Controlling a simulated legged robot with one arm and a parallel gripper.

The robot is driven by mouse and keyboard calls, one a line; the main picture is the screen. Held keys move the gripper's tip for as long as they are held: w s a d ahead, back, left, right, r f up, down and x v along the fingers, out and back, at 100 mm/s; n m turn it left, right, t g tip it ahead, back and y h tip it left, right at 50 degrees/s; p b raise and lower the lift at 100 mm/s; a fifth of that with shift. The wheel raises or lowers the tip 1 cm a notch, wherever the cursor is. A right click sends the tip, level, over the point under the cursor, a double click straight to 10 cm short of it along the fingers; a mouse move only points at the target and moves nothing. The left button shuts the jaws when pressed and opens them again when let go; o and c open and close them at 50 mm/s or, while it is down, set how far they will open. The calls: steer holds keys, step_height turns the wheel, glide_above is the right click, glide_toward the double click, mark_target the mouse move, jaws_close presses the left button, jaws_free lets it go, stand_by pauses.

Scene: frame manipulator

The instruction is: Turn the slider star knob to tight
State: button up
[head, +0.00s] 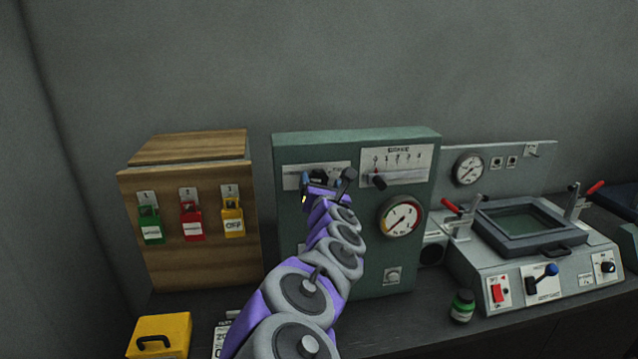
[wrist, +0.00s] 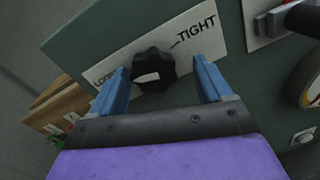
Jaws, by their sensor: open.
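The black star knob (wrist: 154,70) sits on a white label plate with the word TIGHT at its upper right and a partly hidden word at its lower left. A pale mark on the knob's face shows in the wrist view. My gripper (wrist: 160,82) is open, its two blue fingers on either side of the knob. I cannot tell whether either finger touches it. In the head view my gripper (head: 318,182) is at the green panel box (head: 290,230), in front of the white plate (head: 292,178), and my arm hides the knob.
Right of the plate are a slider scale (head: 397,163) with a dark handle and a round gauge (head: 401,217). A wooden box (head: 190,260) with coloured tags stands left. A grey machine (head: 545,265) with red-handled clamps and a small green bottle (head: 462,306) are right.

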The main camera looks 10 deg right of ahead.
steer(key=shift+a, duration=0.55)
steer(key=c, duration=0.5)
steer(key=shift+d, duration=0.2)
steer(key=c, duration=0.5)
steer(key=shift+c, duration=0.2)
